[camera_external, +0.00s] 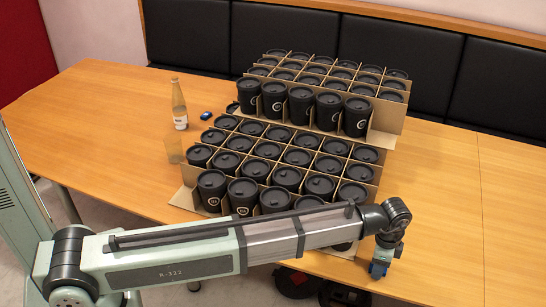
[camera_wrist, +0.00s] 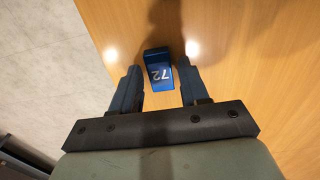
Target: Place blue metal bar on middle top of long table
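The blue metal bar (camera_wrist: 158,72) lies on the wooden table (camera_wrist: 245,75), with a white "72" on its face. In the wrist view it sits between the fingertips of my gripper (camera_wrist: 158,66). The fingers look open, with narrow gaps on both sides of the bar. In the external view my gripper (camera_external: 380,267) points down at the near edge of the long table (camera_external: 455,215), right of the cup boxes. Blue shows at its tip there, but I cannot tell bar from fingers in that view.
Two cardboard boxes of black lidded cups, a near one (camera_external: 275,165) and a rear one (camera_external: 320,90), fill the table's middle. A bottle (camera_external: 179,106), a clear glass (camera_external: 174,149) and a small blue object (camera_external: 207,115) stand left. The right side is clear.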

